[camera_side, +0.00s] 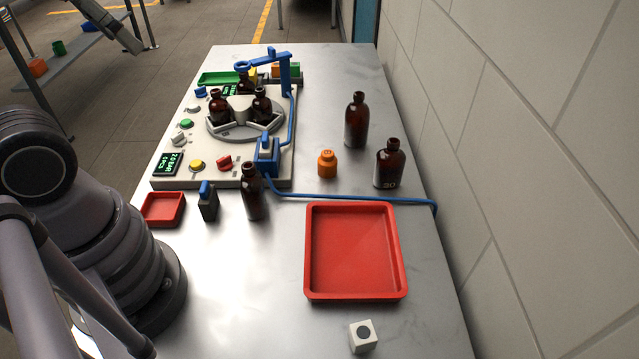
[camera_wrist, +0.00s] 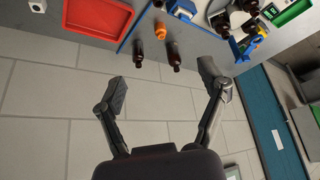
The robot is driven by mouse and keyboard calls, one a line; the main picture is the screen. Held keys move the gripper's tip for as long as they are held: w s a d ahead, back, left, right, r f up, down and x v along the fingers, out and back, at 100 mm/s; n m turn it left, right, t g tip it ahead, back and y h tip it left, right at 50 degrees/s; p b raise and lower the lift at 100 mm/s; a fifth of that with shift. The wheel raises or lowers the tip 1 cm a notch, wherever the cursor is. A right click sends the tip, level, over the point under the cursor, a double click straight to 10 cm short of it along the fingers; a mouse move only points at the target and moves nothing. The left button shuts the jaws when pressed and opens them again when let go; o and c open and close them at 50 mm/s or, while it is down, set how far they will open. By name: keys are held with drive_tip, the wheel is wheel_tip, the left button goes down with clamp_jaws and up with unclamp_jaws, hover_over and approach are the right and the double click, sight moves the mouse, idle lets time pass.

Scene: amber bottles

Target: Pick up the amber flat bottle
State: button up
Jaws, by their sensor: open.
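The amber flat bottle (camera_side: 389,165), broad-shouldered and marked 20, stands upright near the table's right edge in the side view. In the wrist view I take it to be the left bottle (camera_wrist: 138,52) of the two by the table edge. My gripper (camera_wrist: 162,78) is open and empty in the wrist view, its fingers wide apart. The bottle appears beyond the fingertips, apart from them. My gripper is outside the side view.
A taller amber bottle (camera_side: 356,122) stands behind the flat one, with an orange jar (camera_side: 327,164) to the left. A blue hose (camera_side: 340,196) runs between them and a red tray (camera_side: 313,285). The wall (camera_side: 500,120) is close on the right.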

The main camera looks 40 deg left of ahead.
drive_tip(key=m+y, duration=1.6)
drive_tip(key=m, duration=0.2)
hover_over(250, 206)
wheel_tip(250, 206, down, 27)
drive_tip(key=shift+w+f, duration=0.1)
drive_tip(key=shift+w, duration=0.05)
drive_tip(key=f+m+t+h, duration=0.1)
drive_tip(key=f+m+t, duration=0.1)
drive_tip(key=f+m, duration=0.1)
drive_tip(key=s+d+f+m+t+h, duration=0.1)
drive_tip(key=f+m+t, duration=0.2)
drive_tip(key=f, duration=0.1)
drive_tip(key=f+m+t+h, duration=0.1)
drive_tip(key=f+m+t, duration=0.1)
drive_tip(key=f+m, duration=0.1)
drive_tip(key=shift+s+d+f+t+h, duration=0.2)
drive_tip(key=shift+t+h, duration=0.1)
drive_tip(key=shift+h, duration=0.1)
drive_tip(key=shift+a+f+m, duration=0.15)
drive_tip(key=shift+f+m, duration=0.1)
drive_tip(key=shift+m, duration=0.05)
drive_tip(key=shift+w+a, duration=0.2)
drive_tip(key=shift+x, duration=3.4)
drive_tip(key=shift+d, duration=0.1)
